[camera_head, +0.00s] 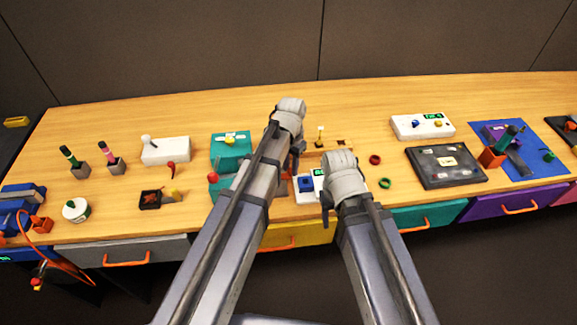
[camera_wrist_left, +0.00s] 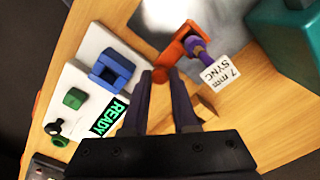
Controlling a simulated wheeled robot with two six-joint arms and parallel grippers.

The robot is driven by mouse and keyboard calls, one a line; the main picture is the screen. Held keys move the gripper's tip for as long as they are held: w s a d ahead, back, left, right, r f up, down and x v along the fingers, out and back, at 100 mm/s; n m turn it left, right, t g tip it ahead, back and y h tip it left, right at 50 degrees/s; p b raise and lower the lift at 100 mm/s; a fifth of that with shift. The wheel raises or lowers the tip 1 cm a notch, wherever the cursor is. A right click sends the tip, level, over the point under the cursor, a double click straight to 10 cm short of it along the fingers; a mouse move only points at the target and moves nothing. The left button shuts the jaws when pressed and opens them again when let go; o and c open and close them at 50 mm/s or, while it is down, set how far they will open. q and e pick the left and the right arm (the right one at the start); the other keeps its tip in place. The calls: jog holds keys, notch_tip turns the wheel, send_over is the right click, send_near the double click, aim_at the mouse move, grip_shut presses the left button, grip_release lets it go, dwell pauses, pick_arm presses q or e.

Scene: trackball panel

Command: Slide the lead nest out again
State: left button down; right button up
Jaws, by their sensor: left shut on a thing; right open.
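In the left wrist view an orange bracket (camera_wrist_left: 179,48) with a round orange end stands by a grey plate. A purple piece (camera_wrist_left: 196,50) sits in it, beside a white tag reading "7 mm SYNC" (camera_wrist_left: 217,71). I take this bracket for the lead nest. My left gripper (camera_wrist_left: 163,78) has its fingertips at the round orange end and is shut on it. In the head view my left gripper (camera_head: 296,152) is partly hidden by its arm, and the nest is not clear. My right gripper (camera_head: 325,205) is open near the front edge; its fingers barely show.
A white unit (camera_wrist_left: 70,88) with a blue block (camera_wrist_left: 110,70), a green button and a READY display stands close beside the left fingers. A teal block (camera_head: 228,155) is left of my arms. Red and green rings (camera_head: 385,183) lie to the right.

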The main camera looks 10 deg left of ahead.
pick_arm(q)
jog(key=c, duration=0.8)
grip_release()
jog(key=shift+w+d, duration=0.1)
jog(key=shift+d, duration=0.2)
jog(key=shift+o, duration=0.6)
jog(key=shift+a, duration=0.1)
